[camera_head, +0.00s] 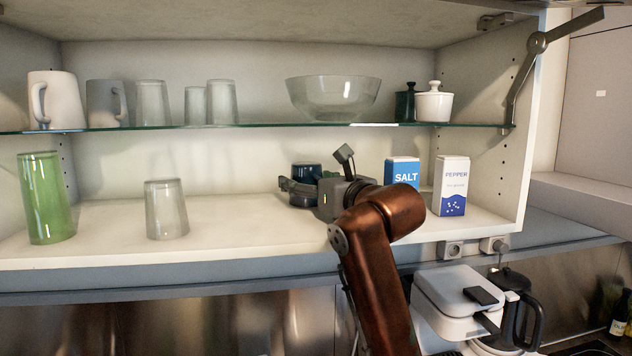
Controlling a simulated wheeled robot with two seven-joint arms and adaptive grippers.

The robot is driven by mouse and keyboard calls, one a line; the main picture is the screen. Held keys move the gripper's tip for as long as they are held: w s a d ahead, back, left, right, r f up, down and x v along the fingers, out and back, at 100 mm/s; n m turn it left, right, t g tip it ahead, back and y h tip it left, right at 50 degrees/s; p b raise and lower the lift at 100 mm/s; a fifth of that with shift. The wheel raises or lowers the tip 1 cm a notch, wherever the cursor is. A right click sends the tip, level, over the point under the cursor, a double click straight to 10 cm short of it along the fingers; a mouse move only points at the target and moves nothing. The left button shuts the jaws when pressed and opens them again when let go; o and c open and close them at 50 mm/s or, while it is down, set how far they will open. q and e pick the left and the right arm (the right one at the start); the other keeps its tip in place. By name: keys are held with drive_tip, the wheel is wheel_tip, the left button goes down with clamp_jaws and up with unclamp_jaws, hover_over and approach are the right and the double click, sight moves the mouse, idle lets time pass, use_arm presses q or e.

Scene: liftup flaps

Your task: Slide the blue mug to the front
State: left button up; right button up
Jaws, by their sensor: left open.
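The dark blue mug (306,169) stands on the bottom shelf of the open cabinet, right of the middle. Its lower part is largely hidden by my left gripper (312,178). The gripper is open and reaches in over the shelf, with one finger extending left across the front of the mug and the other raised at its right. I cannot tell whether the fingers touch the mug. My right gripper is not in view.
A clear glass (166,209) and a green glass (45,198) stand left on the bottom shelf. Salt (402,172) and pepper (452,186) boxes stand right of the gripper. A glass shelf (250,127) with dishes runs above. The shelf between clear glass and gripper is free.

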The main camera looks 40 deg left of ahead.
use_arm(q)
drive_tip(key=shift+w+a, duration=0.15)
drive_tip(key=shift+a, duration=0.25)
drive_tip(key=shift+d, duration=0.1)
drive_tip(key=shift+c, duration=0.9)
drive_tip(key=c, duration=1.3)
